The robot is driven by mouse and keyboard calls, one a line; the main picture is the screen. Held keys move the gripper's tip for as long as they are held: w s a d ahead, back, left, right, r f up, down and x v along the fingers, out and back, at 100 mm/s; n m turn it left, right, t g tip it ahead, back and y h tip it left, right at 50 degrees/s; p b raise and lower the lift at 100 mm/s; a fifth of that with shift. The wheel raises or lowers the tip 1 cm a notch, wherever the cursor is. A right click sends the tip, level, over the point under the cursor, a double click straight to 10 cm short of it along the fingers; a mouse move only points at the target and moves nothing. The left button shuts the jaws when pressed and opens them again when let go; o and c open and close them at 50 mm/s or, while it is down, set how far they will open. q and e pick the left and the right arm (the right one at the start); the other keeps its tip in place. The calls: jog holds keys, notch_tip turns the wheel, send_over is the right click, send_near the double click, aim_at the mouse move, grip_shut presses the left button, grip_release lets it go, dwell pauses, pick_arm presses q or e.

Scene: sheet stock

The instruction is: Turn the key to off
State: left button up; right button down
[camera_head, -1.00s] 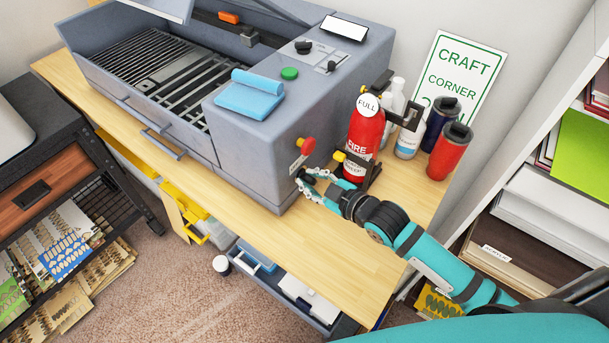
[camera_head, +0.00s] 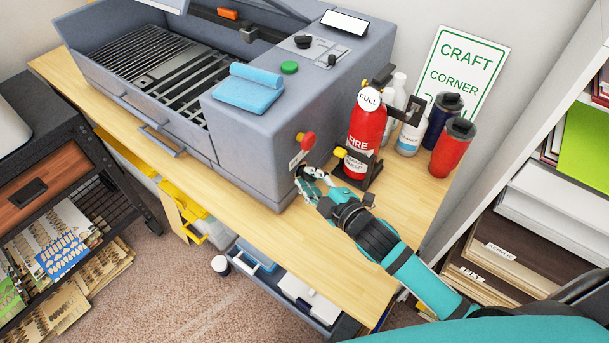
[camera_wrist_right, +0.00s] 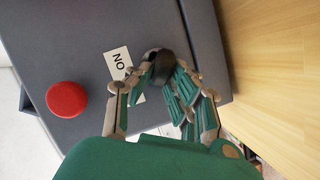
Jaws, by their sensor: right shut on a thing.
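The grey machine (camera_head: 262,150) stands on the wooden table. Its dark key (camera_wrist_right: 160,66) sits on the end panel, beside a white label (camera_wrist_right: 120,66) that reads ON. In the head view my fingers hide the key. My right gripper (camera_head: 304,180) is at this panel, below the red button (camera_head: 306,143). In the right wrist view its fingers (camera_wrist_right: 158,82) are shut around the key. Part of the label is behind a finger, and the key's exact angle is hard to tell. My left gripper is not in view.
A red fire extinguisher (camera_head: 367,130) in a black stand is close beside my right gripper. Bottles and two tumblers (camera_head: 452,147) stand behind it. The table's front strip (camera_head: 330,255) is clear. A shelf unit (camera_head: 520,240) is at the right.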

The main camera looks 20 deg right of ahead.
jog(key=shift+f+n, duration=0.1)
jog(key=shift+n, duration=0.2)
jog(key=c, duration=0.6)
grip_release()
jog(key=s+d+p, duration=0.1)
jog(key=s+d, duration=0.2)
jog(key=s, duration=0.1)
jog(key=shift+s+d, duration=0.35)
jog(key=shift+s, duration=0.05)
dwell(0.6)
